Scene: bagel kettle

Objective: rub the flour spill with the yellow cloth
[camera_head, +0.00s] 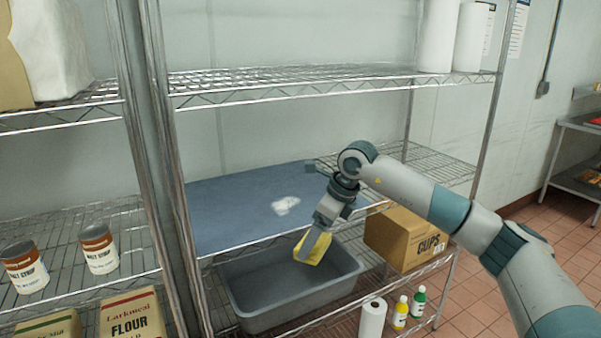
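The flour spill (286,205) is a small white patch on the blue mat (225,212) that covers much of the middle wire shelf. My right gripper (314,246) comes in from the right and points down in front of the mat's front edge, over the grey tub. It is shut on the yellow cloth (301,250), part of which is hidden behind the fingers. The cloth is apart from the spill, nearer and lower in the picture. My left gripper is not in view.
The grey tub (290,318) stands on the lower shelf, with a cardboard cups box (400,238) to its right. The upper shelf (330,85) hangs above the mat. A paper roll (372,318) and two small bottles stand low at the front. Shelf posts flank the mat.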

